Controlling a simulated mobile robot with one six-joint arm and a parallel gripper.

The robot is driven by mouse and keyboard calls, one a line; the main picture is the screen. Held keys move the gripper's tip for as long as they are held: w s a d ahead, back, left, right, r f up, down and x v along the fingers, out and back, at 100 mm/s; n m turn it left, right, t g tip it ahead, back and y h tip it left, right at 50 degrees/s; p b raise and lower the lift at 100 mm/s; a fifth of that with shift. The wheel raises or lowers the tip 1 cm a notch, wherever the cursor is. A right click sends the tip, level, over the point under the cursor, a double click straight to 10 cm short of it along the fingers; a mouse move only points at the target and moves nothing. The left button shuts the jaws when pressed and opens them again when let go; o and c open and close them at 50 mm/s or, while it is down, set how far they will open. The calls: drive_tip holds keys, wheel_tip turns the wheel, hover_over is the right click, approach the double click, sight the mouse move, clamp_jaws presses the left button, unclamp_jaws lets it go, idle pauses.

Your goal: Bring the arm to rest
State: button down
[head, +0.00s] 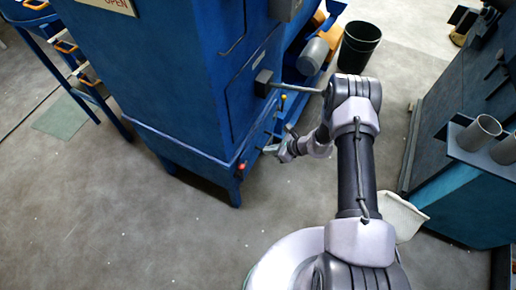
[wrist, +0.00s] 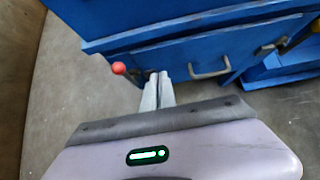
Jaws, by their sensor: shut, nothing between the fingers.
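My gripper (head: 268,150) is at the end of my arm, low beside the front of the blue blaster cabinet (head: 170,70). In the wrist view my gripper (wrist: 159,76) has its two fingers together with nothing between them. The fingertips point at the cabinet's lower front, near a red knob (wrist: 119,68) on the left and a grey handle (wrist: 210,70) on the right. I cannot tell whether the fingertips touch the cabinet. The red knob also shows in the head view (head: 242,166), just left of my gripper.
A dark blue bench (head: 470,190) with grey cups (head: 480,132) is on the right. A blue rack (head: 65,55) is at the left. Grey floor (head: 120,220) at the front left is clear.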

wheel_tip(320, 180, up, 22)
drive_tip(key=n+p, duration=0.1)
drive_tip(key=n, duration=0.5)
drive_tip(key=s+a+r+n+g, duration=0.1)
drive_tip(key=s+r+n, duration=0.2)
drive_tip(key=r, duration=0.5)
drive_tip(key=s+a+r+n, duration=0.15)
drive_tip(key=s+r, duration=0.25)
drive_tip(key=r, duration=0.4)
drive_tip(key=s+d+r+n+h, duration=0.2)
drive_tip(key=s+r+n, duration=0.1)
drive_tip(key=s, duration=0.4)
drive_tip(key=s+d+r+n+t+h, duration=0.1)
drive_tip(key=s+r+n+h, duration=0.1)
drive_tip(key=s+r, duration=0.3)
drive_tip(key=s+d+r+n+t+h, duration=0.1)
drive_tip(key=s+d+r+n, duration=0.1)
drive_tip(key=s, duration=0.7)
drive_tip(key=shift+d+r+n+h, duration=0.3)
drive_tip(key=shift+r+n+h, duration=0.1)
drive_tip(key=shift+r+n, duration=0.6)
